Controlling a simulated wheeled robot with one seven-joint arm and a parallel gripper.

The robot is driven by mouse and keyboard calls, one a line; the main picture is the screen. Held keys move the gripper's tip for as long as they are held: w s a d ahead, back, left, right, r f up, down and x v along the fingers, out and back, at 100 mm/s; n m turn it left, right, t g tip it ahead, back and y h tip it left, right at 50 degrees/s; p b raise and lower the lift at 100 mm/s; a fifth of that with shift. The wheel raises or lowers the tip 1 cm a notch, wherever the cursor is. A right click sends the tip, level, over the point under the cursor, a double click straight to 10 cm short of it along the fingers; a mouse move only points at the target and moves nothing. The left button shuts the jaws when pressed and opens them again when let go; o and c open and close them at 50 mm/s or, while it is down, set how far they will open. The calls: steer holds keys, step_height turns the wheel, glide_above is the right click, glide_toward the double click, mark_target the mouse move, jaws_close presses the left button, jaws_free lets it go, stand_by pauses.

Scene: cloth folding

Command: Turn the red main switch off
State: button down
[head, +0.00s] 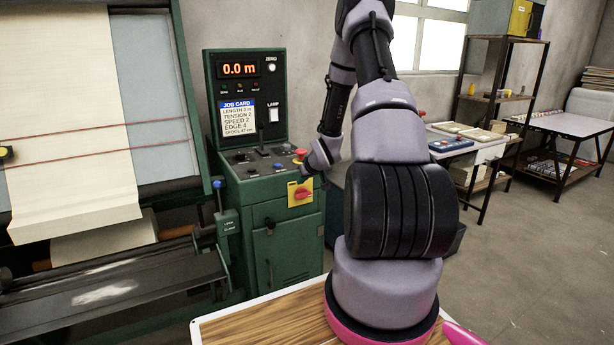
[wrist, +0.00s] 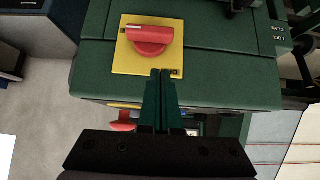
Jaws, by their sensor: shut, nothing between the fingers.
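The red main switch (head: 303,193) sits on a yellow plate (head: 292,201) on the front of the green control cabinet (head: 283,240). In the wrist view the switch (wrist: 150,38) shows a rounded red handle lying roughly crosswise, with a pale mark at its left end. My gripper (wrist: 161,73) is shut and empty. Its fingertips overlap the plate's lower edge in that picture, just below the switch; I cannot tell whether they touch anything. In the head view my wrist is beside the cabinet's upper right edge, and the fingers are hard to make out.
A red button (head: 299,153) stands on the cabinet's sloped control top, near my wrist. A display panel (head: 245,95) reads 0.0 m above a job card. A loom with pale cloth (head: 70,120) is at left. Tables and shelves stand at right.

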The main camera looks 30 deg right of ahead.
mark_target(296, 198)
steer(key=shift+w+f, duration=0.15)
steer(key=shift+f, duration=2)
steer(key=shift+a+f+n+h, duration=0.2)
steer(key=shift+a+n+h, duration=0.3)
steer(key=shift+h, duration=0.3)
steer(key=shift+a+f+n+h, duration=0.4)
steer(key=shift+n+h, duration=0.1)
steer(key=shift+h, duration=0.4)
steer(key=n+h, duration=0.1)
steer(key=f+n+t+h, duration=0.1)
steer(key=h, duration=0.1)
steer(key=shift+a+f+h, duration=0.2)
steer(key=shift+a+h, duration=0.1)
steer(key=shift+a, duration=0.1)
steer(key=shift+a+f+n+t+h, duration=0.1)
steer(key=shift+f+n+t+h, duration=0.5)
steer(key=shift+n+h, duration=0.45)
steer(key=shift+d+f+n+t+h, duration=0.2)
steer(key=shift+f+n+t+h, duration=0.4)
steer(key=shift+h, duration=0.55)
steer(key=shift+d+f, duration=0.1)
steer(key=shift+f, duration=0.15)
steer(key=shift+d+f, duration=0.1)
steer(key=shift+f, duration=0.05)
